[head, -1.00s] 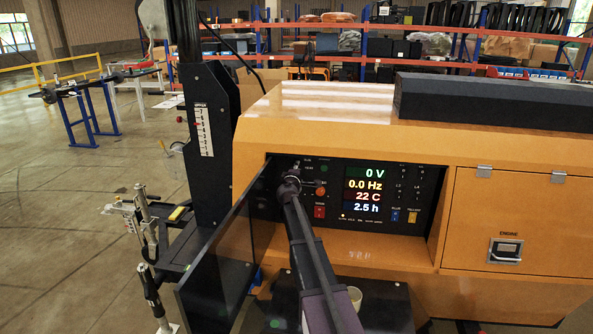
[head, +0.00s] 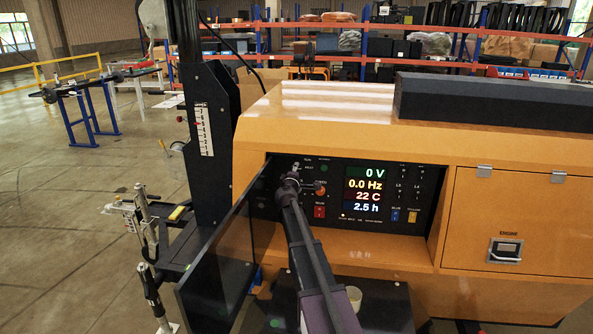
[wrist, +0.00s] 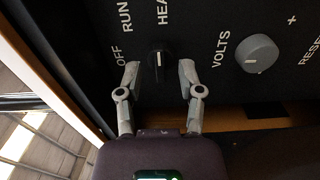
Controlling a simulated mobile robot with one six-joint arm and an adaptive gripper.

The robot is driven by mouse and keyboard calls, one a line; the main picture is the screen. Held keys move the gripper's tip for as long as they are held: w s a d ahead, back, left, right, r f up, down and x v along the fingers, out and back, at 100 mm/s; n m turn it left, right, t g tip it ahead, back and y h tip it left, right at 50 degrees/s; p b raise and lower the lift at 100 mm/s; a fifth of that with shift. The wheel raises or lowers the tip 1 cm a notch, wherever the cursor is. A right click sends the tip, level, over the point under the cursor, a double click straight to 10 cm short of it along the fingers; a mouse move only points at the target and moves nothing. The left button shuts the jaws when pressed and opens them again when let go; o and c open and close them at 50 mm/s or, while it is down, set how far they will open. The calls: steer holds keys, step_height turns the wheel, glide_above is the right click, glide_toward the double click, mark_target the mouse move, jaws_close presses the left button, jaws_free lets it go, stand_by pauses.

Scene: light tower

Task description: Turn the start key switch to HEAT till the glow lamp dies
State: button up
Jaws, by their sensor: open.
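The start key switch (wrist: 158,64) is a black knob with a white mark, on the dark panel in the wrist view. The mark points up toward the partly cut-off HEAT label (wrist: 162,12); RUN and OFF lie to its left. My gripper (wrist: 159,74) is open, one finger each side of the knob, with gaps between. In the head view my gripper (head: 291,180) is at the panel's left part and hides the switch. A small yellow lamp (head: 343,215) is lit below the display; its label is too small to read, so I cannot confirm it is the glow lamp.
The grey VOLTS knob (wrist: 257,54) is right of the switch. An open dark panel door (head: 225,250) stands left of my arm. The display (head: 366,190) reads 0 V.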

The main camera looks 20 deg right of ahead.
steer(key=v, duration=1)
stand_by(0.4)
steer(key=s+a+f+m+g+y, duration=0.1)
steer(key=s+a+f+m+g, duration=0.2)
steer(key=s+f+m+g, duration=0.4)
steer(key=s+a+f+m+g+y, duration=0.1)
steer(key=s+a+f+m+g, duration=0.15)
steer(key=s+f, duration=0.45)
steer(key=s+a+f+g+y, duration=0.1)
steer(key=s+a+y, duration=0.3)
steer(key=s+a, duration=0.4)
steer(key=s+a+f+m+g+y+p, duration=0.1)
steer(key=s+a+g+y, duration=0.3)
steer(key=s+a, duration=0.4)
steer(key=shift+s+f, duration=0.8)
steer(key=shift+s, duration=0.05)
steer(key=shift+d+m+g, duration=0.1)
steer(key=shift+m+g, duration=0.15)
stand_by(0.5)
